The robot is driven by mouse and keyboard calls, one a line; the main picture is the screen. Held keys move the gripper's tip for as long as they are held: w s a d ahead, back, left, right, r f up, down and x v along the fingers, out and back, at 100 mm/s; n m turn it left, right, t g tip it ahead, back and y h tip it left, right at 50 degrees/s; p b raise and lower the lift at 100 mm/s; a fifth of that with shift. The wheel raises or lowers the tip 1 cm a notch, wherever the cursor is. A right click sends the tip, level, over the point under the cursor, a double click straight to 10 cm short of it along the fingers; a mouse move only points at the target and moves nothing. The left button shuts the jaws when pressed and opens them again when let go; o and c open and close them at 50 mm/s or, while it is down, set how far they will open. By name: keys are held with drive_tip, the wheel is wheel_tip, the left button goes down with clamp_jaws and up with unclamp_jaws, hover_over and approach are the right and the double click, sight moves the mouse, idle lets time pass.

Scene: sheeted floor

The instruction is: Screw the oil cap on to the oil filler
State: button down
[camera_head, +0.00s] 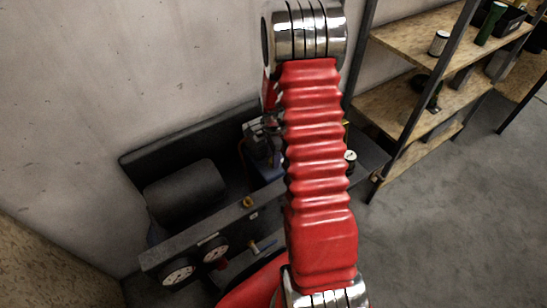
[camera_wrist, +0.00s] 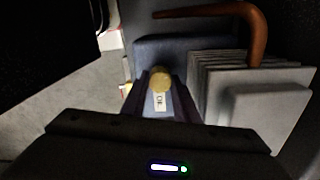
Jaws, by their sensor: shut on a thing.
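In the wrist view, the yellow oil cap (camera_wrist: 160,75) sits between the two dark fingers of my gripper (camera_wrist: 161,84), which is shut on it. A small white label with dark lettering (camera_wrist: 160,102) shows just below the cap in the picture, on a blue-grey block (camera_wrist: 175,46). I cannot make out the oil filler; whether the cap touches it cannot be told. In the head view, my red-sleeved arm hides the gripper and the cap.
In the wrist view, grey finned plates (camera_wrist: 270,95) and a copper-coloured pipe (camera_wrist: 225,10) stand close right of my gripper. In the head view, a dark machine with gauges (camera_head: 180,270) and a cylinder (camera_head: 185,192) stands by the wall. Shelves (camera_head: 415,100) stand right; floor there is clear.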

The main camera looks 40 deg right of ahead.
drive_tip(key=c, duration=1.3)
unclamp_jaws()
drive_tip(key=shift+c, duration=0.8)
drive_tip(key=n, duration=0.9)
drive_tip(key=shift+n, duration=0.3)
drive_tip(key=n, duration=1)
